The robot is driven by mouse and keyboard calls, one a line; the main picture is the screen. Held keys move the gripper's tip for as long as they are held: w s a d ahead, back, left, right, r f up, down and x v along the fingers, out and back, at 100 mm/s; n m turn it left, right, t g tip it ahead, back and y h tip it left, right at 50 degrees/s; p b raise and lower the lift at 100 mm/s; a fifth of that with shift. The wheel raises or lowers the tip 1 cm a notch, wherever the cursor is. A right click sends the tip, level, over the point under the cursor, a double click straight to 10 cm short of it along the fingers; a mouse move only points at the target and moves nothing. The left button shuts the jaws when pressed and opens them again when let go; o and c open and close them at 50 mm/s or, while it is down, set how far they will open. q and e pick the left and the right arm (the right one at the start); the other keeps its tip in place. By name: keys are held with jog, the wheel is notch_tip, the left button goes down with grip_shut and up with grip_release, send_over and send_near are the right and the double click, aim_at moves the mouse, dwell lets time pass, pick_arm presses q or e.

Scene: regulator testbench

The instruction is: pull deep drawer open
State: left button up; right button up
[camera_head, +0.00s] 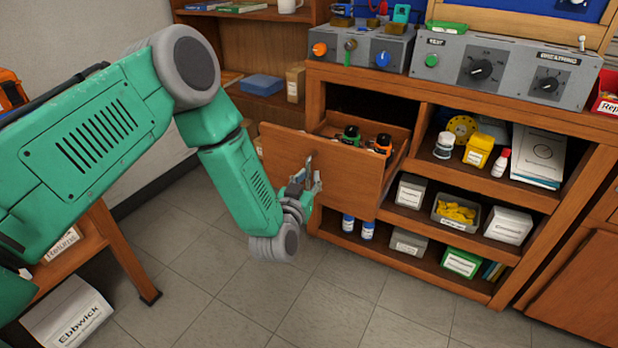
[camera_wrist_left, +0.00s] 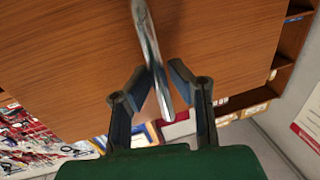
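The deep drawer (camera_head: 345,178) is pulled out from the upper left of the wooden bench, and its inside shows from above. Dark items with green (camera_head: 350,134) and orange (camera_head: 381,144) parts stand in it. My left gripper (camera_head: 311,182) is at the drawer front, at the metal handle (camera_head: 308,160). In the left wrist view, the handle (camera_wrist_left: 146,35) runs between the two fingers of my left gripper (camera_wrist_left: 160,72), and the fingertips close in on both its sides. The wooden drawer front (camera_wrist_left: 70,60) fills the view behind. My right gripper is not in view.
Grey test units (camera_head: 505,68) stand on the bench top. A wooden stand (camera_head: 125,250) is at the left. The tiled floor (camera_head: 250,300) in front of the bench is clear.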

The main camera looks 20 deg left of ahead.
pick_arm(q)
jog(key=shift+o, duration=0.6)
jog(key=shift+s, duration=0.25)
jog(key=s+d, duration=0.1)
jog(key=s, duration=1)
jog(key=shift+s+d, duration=0.2)
jog(key=shift+f, duration=0.1)
